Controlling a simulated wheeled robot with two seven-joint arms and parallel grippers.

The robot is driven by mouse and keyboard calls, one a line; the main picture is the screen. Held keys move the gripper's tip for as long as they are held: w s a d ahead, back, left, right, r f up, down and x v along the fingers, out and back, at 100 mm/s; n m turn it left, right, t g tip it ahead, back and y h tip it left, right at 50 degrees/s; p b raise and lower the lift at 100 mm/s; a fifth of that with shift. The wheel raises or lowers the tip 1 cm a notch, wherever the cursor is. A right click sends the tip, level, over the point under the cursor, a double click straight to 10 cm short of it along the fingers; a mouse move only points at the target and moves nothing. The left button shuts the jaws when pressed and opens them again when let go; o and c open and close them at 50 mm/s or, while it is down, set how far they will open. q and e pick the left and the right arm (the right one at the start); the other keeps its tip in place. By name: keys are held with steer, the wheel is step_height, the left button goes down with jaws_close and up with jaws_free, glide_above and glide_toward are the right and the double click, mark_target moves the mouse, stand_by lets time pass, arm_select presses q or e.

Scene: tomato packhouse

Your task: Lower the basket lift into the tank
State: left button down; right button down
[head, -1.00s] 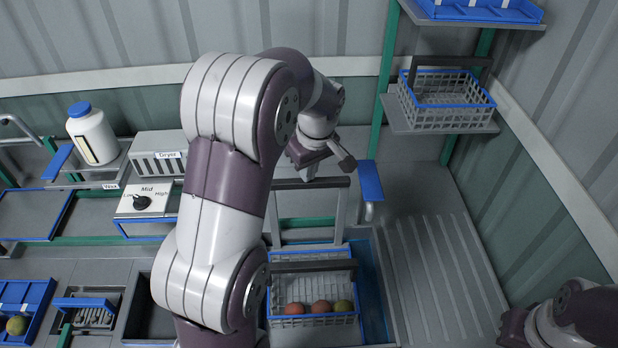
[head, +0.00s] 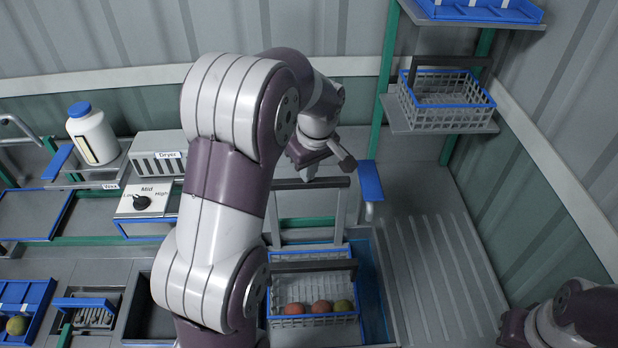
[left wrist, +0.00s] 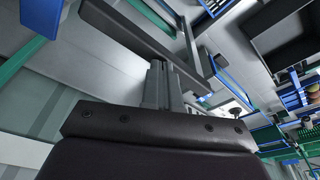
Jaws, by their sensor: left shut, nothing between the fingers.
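The basket lift is an upright grey frame (head: 341,215) with a dark crossbar (head: 310,184) on top. At its foot, a grey wire basket (head: 313,260) with a blue rim and dark handle holds reddish and greenish tomatoes (head: 322,307). The basket sits within the tank (head: 372,285). My left gripper (head: 309,172) is just above the crossbar, shut and empty. In the left wrist view its fingers (left wrist: 158,82) are together beside the dark bar (left wrist: 140,38); I cannot tell whether they touch it. My right gripper (head: 513,328) is at the lower right, its fingers not visible.
A dryer box (head: 158,158), a dial panel (head: 142,201) set to Mid and a white bottle (head: 92,135) stand at left. Another basket (head: 447,105) is on a shelf at upper right. A blue plate (head: 370,181) is close right of the crossbar. The ribbed drainboard (head: 440,275) is clear.

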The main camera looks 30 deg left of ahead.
arm_select(q)
steer(key=shift+f+b, duration=5.95)
steer(key=shift+f, duration=1.95)
step_height(320, 180, up, 17)
steer(key=p, duration=1.3)
steer(key=shift+f, duration=0.25)
